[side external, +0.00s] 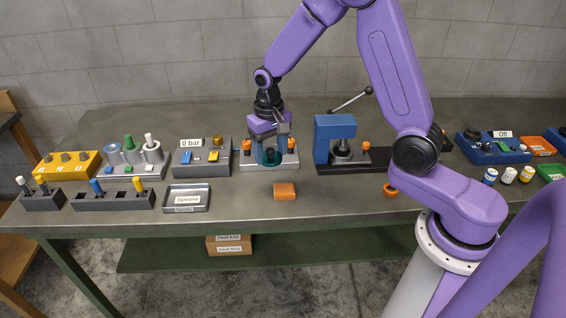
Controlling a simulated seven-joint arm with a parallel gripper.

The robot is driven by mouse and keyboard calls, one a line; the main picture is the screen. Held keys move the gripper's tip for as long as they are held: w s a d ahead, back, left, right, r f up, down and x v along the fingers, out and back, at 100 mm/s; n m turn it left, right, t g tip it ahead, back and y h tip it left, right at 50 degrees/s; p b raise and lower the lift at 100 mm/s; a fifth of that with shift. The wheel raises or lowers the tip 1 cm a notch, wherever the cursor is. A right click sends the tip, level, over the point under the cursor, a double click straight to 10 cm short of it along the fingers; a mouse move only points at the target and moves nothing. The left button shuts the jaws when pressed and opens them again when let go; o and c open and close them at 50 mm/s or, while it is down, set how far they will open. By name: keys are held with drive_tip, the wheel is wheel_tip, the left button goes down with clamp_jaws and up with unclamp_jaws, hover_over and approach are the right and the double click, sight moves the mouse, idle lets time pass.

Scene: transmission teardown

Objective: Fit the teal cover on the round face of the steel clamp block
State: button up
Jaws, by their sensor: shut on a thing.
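The steel clamp block (289,163) stands near the middle of the bench, with an orange knob at its left and another at its right. My gripper (270,145) points down over the block's middle and is shut on the teal cover (268,157). The cover is at the block's round face, between the two orange knobs. My fingers hide part of the cover and most of the round face. At this size I cannot tell whether the cover is seated flush or is slightly above.
A blue press (334,130) with a lever stands close on the right. A grey "0 bar" box (188,167) is close on the left. An orange block (284,191) lies in front, with a spools tray (187,208) to its left. The front middle bench is mostly clear.

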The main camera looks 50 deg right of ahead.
drive_tip(key=w+d+f+m, duration=0.1)
drive_tip(key=w+d, duration=0.2)
drive_tip(key=w+d+f+m, duration=0.1)
drive_tip(key=w+d, duration=0.2)
drive_tip(key=w+d+m, duration=0.1)
drive_tip(key=w+d, duration=0.2)
drive_tip(key=w, duration=0.1)
drive_tip(key=shift+d+f, duration=0.2)
drive_tip(key=shift+f, duration=0.2)
drive_tip(key=shift+w+d+f+m, duration=0.15)
drive_tip(key=shift+w+d+m, duration=0.15)
drive_tip(key=shift+d, duration=0.15)
drive_tip(key=shift+f, duration=2.45)
drive_tip(key=shift+f, duration=0.25)
drive_tip(key=o, duration=1.1)
drive_tip(key=shift+o, duration=0.2)
